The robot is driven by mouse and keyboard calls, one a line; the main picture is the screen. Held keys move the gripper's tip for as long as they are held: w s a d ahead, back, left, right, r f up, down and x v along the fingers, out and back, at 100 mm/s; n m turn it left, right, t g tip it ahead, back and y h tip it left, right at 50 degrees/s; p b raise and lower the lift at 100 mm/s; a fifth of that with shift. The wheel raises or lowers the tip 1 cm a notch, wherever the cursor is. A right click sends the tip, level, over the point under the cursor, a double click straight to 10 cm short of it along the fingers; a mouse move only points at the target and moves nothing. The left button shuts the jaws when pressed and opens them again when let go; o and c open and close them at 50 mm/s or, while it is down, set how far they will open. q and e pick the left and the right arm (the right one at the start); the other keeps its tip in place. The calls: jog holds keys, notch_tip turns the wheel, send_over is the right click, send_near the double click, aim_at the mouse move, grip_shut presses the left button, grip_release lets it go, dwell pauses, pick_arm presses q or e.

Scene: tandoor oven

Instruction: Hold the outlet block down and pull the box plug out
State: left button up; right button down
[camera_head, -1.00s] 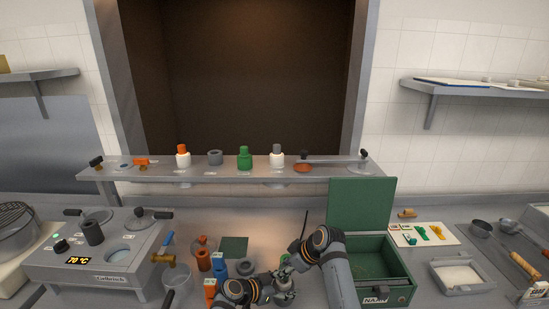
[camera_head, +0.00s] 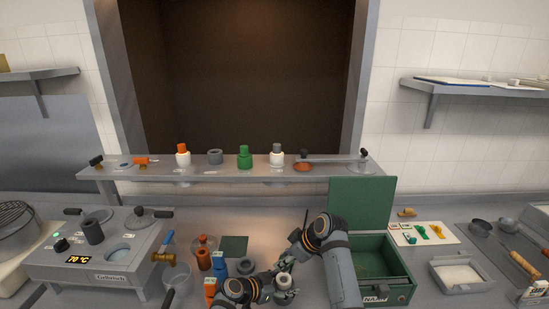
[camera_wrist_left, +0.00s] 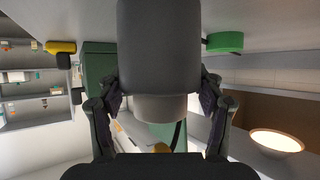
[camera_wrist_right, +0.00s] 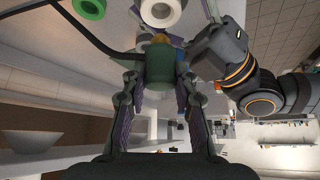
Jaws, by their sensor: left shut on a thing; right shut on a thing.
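My left gripper (camera_head: 274,290) is shut on a grey, round block, probably the outlet block (camera_head: 285,281). In the left wrist view the block (camera_wrist_left: 158,50) is a large dark grey cylinder with a lighter end between the fingers. My right gripper (camera_head: 285,266) is just behind it, shut on a green plug (camera_wrist_right: 159,72) with a brass-coloured tip and a black cord. The brass tip shows bare in the right wrist view, close to a white ring (camera_wrist_right: 160,10). The plug looks apart from the block, but the gap is hard to judge.
An open green box (camera_head: 385,262) stands right of my right arm. Grey rings, orange and blue pieces (camera_head: 219,267) and a clear jar (camera_head: 178,276) lie to the left. A heater unit (camera_head: 105,262) stands further left, and a shelf of bottles (camera_head: 228,166) runs behind.

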jog(key=shift+r, duration=1.25)
pick_arm(q)
jog(key=o, duration=1.5)
jog(key=shift+a, duration=0.1)
